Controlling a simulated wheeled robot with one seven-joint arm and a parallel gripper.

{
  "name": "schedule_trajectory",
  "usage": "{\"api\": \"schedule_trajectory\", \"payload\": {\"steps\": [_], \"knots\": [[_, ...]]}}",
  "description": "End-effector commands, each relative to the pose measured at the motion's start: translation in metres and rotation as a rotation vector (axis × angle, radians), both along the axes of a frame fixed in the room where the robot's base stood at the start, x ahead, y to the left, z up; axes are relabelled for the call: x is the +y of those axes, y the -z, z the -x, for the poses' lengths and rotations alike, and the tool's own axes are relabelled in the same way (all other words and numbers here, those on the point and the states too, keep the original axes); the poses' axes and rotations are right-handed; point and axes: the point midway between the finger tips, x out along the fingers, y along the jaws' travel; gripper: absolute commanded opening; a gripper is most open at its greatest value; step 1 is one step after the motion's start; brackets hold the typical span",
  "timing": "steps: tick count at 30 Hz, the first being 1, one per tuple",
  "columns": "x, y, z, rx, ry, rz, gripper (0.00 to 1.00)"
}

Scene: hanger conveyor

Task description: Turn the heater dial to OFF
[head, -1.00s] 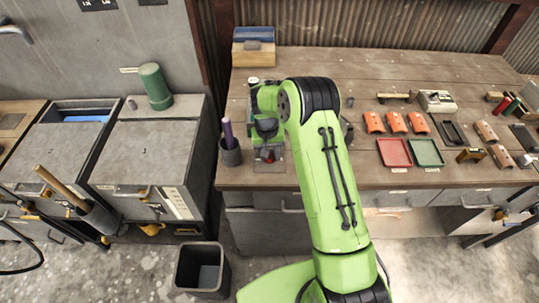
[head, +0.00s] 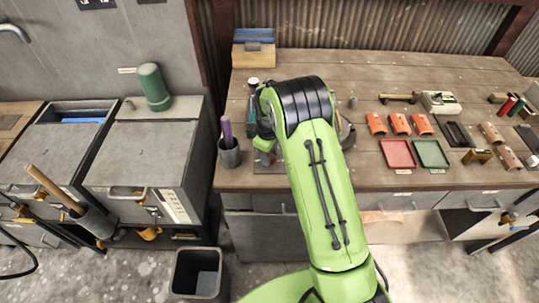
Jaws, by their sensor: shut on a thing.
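My green arm reaches over the left end of the workbench, and its last links hide most of my gripper (head: 265,148). The gripper is low at the bench, just right of the dark cup. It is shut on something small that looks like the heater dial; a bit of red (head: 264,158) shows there. A grey plate (head: 270,167) lies under it, mostly covered by the arm. The dial's face, its marks and its present setting are hidden, so I cannot tell where it points.
A dark cup (head: 230,156) with a purple stick stands close left of my gripper. A blue-topped wooden box (head: 253,55) is behind. Red (head: 397,154) and green (head: 432,154) trays lie to the right. A dark bin (head: 199,272) stands on the floor.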

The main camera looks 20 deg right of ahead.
Motion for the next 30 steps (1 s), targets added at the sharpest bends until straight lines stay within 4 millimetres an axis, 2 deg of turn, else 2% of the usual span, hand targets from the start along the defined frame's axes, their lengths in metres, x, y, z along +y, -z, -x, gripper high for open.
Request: {"api": "schedule_trajectory", "payload": {"steps": [12,30], "knots": [[0.0002,-0.0002,-0.0003,-0.004,-0.271,0.000,0.07],[0.0001,-0.0006,0.0000,-0.003,-0.351,0.000,0.07]]}}
